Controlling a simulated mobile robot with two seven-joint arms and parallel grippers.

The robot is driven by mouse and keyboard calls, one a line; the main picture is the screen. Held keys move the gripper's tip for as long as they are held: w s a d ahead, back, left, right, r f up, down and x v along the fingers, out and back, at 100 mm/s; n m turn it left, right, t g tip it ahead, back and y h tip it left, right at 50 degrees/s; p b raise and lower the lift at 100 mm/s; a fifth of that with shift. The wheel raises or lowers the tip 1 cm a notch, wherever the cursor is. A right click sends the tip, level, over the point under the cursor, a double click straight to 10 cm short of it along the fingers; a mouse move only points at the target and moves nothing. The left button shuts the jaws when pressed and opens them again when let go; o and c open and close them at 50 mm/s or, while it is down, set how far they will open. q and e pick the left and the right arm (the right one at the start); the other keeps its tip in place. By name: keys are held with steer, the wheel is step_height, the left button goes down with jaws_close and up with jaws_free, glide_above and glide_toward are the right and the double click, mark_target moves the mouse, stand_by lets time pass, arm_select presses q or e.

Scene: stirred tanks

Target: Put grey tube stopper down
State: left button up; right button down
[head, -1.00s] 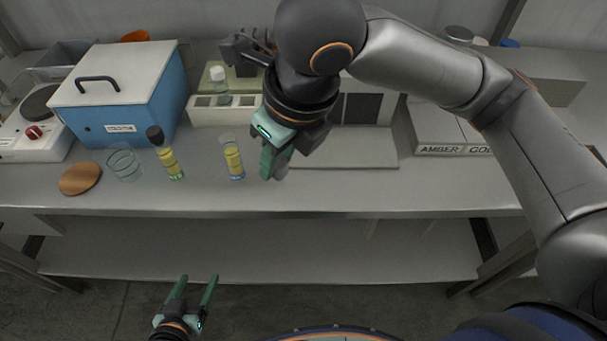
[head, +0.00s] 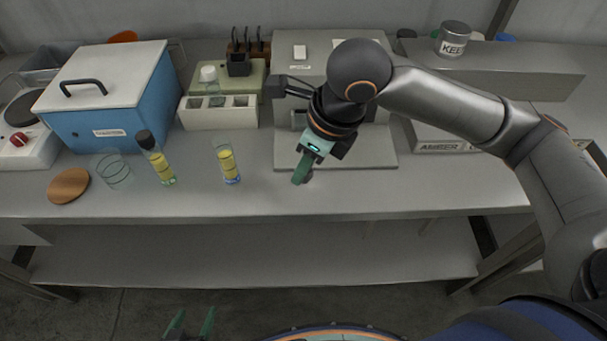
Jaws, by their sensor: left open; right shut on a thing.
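My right gripper (head: 302,174) is low over the bench front, at the front edge of the grey plate. It is shut on the small grey tube stopper (head: 309,178), which is mostly hidden by the green fingers. I cannot tell whether the stopper touches the surface. An unstoppered tube (head: 229,164) with yellow contents and a blue base stands to the left of it. My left gripper (head: 191,322) is open and empty at the bottom edge of the view, well below the bench.
A yellow tube (head: 160,168) with a dark stopper tilts beside a glass beaker (head: 113,171) and a cork disc (head: 69,186). Behind are a blue box (head: 118,125), a white rack (head: 218,116) and a grey device plate (head: 365,154). The front bench right of my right gripper is clear.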

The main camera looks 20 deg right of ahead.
steer(key=f, duration=0.1)
steer(key=w+f, duration=0.2)
steer(key=shift+w+d, duration=0.2)
steer(key=shift+d, duration=0.05)
steer(key=x, duration=0.3)
steer(key=shift+s+d+f+b, duration=0.1)
steer(key=shift+d+f+b, duration=0.1)
steer(key=shift+d+b, duration=0.15)
arm_select(q)
steer(key=shift+w+d+f, duration=0.1)
steer(key=shift+w+d, duration=0.1)
steer(key=shift+d, duration=0.2)
arm_select(e)
steer(key=shift+f, duration=0.15)
steer(key=c, duration=0.6)
jaws_free()
steer(key=shift+f, duration=0.1)
arm_select(q)
steer(key=shift+a+f, duration=0.1)
steer(key=shift+f, duration=0.05)
